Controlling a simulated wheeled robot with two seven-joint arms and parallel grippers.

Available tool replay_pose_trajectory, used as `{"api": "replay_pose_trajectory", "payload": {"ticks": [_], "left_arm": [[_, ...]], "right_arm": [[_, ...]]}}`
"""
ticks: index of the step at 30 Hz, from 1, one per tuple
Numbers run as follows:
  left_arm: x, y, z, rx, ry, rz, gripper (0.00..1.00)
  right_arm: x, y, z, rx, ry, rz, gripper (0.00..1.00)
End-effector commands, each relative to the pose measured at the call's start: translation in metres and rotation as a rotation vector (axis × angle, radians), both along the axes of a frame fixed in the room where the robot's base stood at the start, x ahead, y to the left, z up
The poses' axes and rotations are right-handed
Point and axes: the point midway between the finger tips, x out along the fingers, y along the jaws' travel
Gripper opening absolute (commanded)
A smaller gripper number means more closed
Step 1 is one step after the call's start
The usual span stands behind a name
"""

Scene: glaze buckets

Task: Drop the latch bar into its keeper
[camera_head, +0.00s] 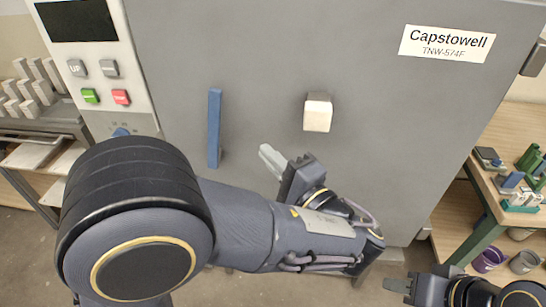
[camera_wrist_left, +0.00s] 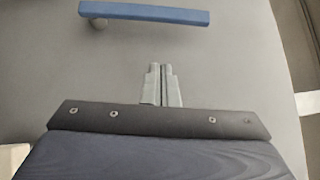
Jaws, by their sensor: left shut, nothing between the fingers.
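A blue latch bar (camera_head: 214,128) stands upright on the grey cabinet door in the head view. In the left wrist view the bar (camera_wrist_left: 145,13) lies across the top, with a short round post behind its left part. A pale block (camera_head: 317,113) sticks out of the door to the right of the bar; I cannot tell whether it is the keeper. My left gripper (camera_head: 270,158) is shut and empty, between bar and block and slightly lower. Its closed fingers (camera_wrist_left: 161,86) show apart from the bar. My right gripper (camera_head: 397,285) is at the lower right, its opening unclear.
A control panel (camera_head: 140,85) with buttons and a blue knob is at the upper left. A shelf with pale blocks (camera_head: 35,85) stands left of it. At right, a wooden bench holds green and blue items (camera_head: 520,185), with buckets (camera_head: 490,259) below.

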Motion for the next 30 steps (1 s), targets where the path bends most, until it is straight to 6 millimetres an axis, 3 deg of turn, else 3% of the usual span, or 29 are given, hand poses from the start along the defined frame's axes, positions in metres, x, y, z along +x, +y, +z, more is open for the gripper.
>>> {"api": "replay_pose_trajectory", "payload": {"ticks": [8, 15, 30], "left_arm": [[0.044, 0.043, 0.010, 0.000, 0.002, 0.005, 0.00], [0.045, 0.073, 0.015, 0.000, 0.001, 0.002, 0.00], [0.045, 0.081, 0.015, -0.001, 0.000, 0.000, 0.00]], "right_arm": [[0.000, 0.000, 0.016, 0.000, 0.000, 0.000, 0.36], [0.000, 0.000, 0.025, 0.000, 0.000, 0.000, 0.36], [0.000, 0.000, 0.025, 0.000, 0.000, 0.000, 0.36]]}}
